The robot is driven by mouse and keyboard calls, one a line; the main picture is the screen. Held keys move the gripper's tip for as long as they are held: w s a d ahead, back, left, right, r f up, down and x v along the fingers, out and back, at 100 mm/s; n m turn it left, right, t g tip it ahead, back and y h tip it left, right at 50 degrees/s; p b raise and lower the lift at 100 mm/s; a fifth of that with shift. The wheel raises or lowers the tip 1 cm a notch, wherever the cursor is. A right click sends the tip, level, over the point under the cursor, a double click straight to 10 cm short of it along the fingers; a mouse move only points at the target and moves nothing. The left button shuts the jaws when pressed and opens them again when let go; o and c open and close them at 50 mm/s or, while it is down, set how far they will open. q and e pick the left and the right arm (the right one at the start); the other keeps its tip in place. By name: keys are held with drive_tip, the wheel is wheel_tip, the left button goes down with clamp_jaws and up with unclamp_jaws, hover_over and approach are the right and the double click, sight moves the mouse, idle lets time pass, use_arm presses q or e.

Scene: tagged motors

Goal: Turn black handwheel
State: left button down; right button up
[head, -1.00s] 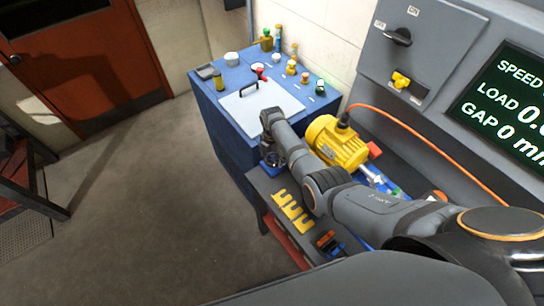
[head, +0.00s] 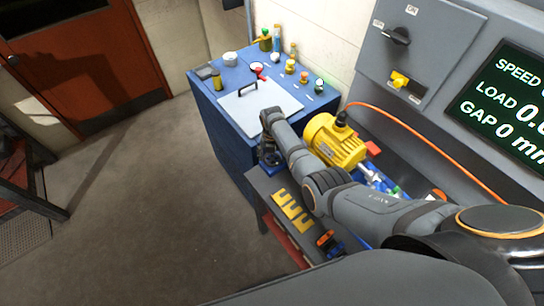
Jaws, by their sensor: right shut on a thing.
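My right arm reaches from the lower right across the bench, and my right gripper (head: 269,158) is at the near corner of the blue cabinet, pointing down. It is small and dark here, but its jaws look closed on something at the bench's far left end. The black handwheel cannot be made out; the gripper and wrist cover that spot. A yellow motor (head: 334,142) sits on the bench just right of my forearm. My left gripper is not in view.
The blue cabinet (head: 228,139) carries a white plate (head: 259,104) with a handle and several small bottles. Yellow slotted shims (head: 293,211) lie on the bench's front edge. An orange cable (head: 420,139) runs from the motor. A grey control panel (head: 428,48) stands behind.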

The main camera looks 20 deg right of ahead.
sight(272, 159)
drive_tip(key=shift+w+r, duration=0.1)
drive_tip(key=o, duration=1.2)
drive_tip(key=shift+c, duration=0.2)
wheel_tip(272, 159, up, 12)
